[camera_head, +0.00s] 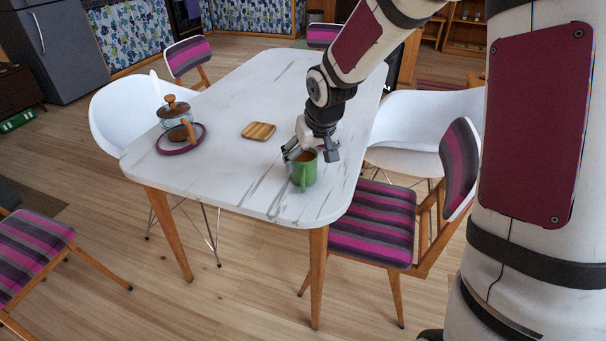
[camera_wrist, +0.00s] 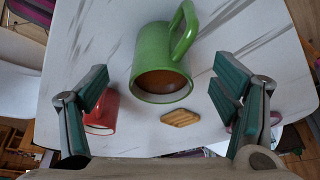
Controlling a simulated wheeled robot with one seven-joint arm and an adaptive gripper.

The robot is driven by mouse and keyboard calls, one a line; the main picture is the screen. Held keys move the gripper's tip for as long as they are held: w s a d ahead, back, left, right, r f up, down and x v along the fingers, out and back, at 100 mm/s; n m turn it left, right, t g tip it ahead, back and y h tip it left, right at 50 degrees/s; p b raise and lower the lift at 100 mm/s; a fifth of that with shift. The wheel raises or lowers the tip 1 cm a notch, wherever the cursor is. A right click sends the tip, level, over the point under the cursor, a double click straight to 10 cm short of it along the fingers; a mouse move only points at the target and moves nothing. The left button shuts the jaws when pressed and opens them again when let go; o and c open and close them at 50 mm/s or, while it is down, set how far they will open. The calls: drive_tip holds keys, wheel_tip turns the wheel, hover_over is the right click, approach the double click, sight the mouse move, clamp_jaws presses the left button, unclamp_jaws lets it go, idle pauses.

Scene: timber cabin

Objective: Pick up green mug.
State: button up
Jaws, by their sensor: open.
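The green mug (camera_head: 303,176) stands upright near the front right corner of the white table, with brown contents showing inside. In the wrist view, the green mug (camera_wrist: 160,55) lies ahead of the gap between my fingers, its handle pointing up and right. My gripper (camera_head: 311,153) is just behind the mug in the head view, low over the table. In the wrist view my gripper (camera_wrist: 162,88) has its fingers spread wide, with nothing held. Whether a finger touches the mug cannot be told.
A red mug (camera_wrist: 101,115) is partly hidden by my left finger in the wrist view. A square wooden coaster (camera_head: 258,131) lies left of the green mug. A glass pot with wooden lid (camera_head: 172,108) and a round tray (camera_head: 160,147) are farther left. A striped chair (camera_head: 372,222) stands close right.

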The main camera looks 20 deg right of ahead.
drive_tip(key=b+x, duration=0.2)
drive_tip(key=x, duration=0.5)
drive_tip(key=shift+w+a+f, duration=0.1)
drive_tip(key=shift+w+f, duration=0.05)
drive_tip(key=shift+w, duration=0.1)
drive_tip(key=c, duration=1.6)
